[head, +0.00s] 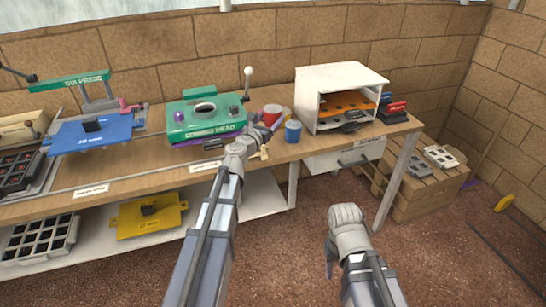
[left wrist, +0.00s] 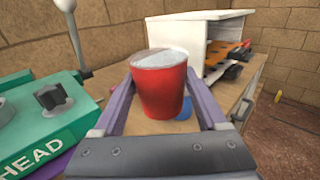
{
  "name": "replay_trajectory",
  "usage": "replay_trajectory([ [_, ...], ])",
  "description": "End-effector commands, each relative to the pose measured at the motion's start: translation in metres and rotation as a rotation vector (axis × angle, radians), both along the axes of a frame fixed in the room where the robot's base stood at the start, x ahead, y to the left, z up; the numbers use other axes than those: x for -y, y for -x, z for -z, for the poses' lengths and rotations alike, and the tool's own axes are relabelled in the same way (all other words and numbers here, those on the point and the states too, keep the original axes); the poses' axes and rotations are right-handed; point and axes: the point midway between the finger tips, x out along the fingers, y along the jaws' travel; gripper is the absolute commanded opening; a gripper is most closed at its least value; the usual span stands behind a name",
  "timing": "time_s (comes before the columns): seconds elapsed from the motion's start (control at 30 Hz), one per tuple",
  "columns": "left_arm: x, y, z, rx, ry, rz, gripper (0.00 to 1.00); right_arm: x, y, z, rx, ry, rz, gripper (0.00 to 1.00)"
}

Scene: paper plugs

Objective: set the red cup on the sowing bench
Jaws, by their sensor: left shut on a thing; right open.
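The red cup (head: 271,114) is upright and held in my left gripper (head: 274,122) above the wooden bench (head: 273,155), left of the white cabinet. In the left wrist view the red cup (left wrist: 162,84) sits between the two fingers of my left gripper (left wrist: 165,98), and something pale shows at its top. The cup's lower part hides the bench beneath it, so I cannot tell whether it touches. My right gripper (head: 330,255) is open and empty, low over the ground in front of the bench.
A blue cup (head: 293,131) stands close to the right of the red one. A green press (head: 205,115) with a white-knobbed lever is to the left. A white cabinet (head: 339,80) with trays stands to the right.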

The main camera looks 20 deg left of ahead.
Motion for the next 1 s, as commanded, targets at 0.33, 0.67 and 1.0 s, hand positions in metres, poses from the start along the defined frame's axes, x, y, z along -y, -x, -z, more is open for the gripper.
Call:
replay_trajectory([
  [0.33, 0.0, 0.0, 0.036, 0.0, 0.0, 0.0, 0.2, 0.0, 0.0, 0.036, 0.0, 0.0, 0.0, 0.5],
  [0.67, 0.0, 0.0, 0.063, 0.0, 0.0, 0.0, 0.2, 0.0, 0.0, 0.063, 0.0, 0.0, 0.0, 0.5],
  [1.0, 0.0, 0.0, 0.09, 0.0, 0.0, 0.0, 0.2, 0.0, 0.0, 0.09, 0.0, 0.0, 0.0, 0.5],
])
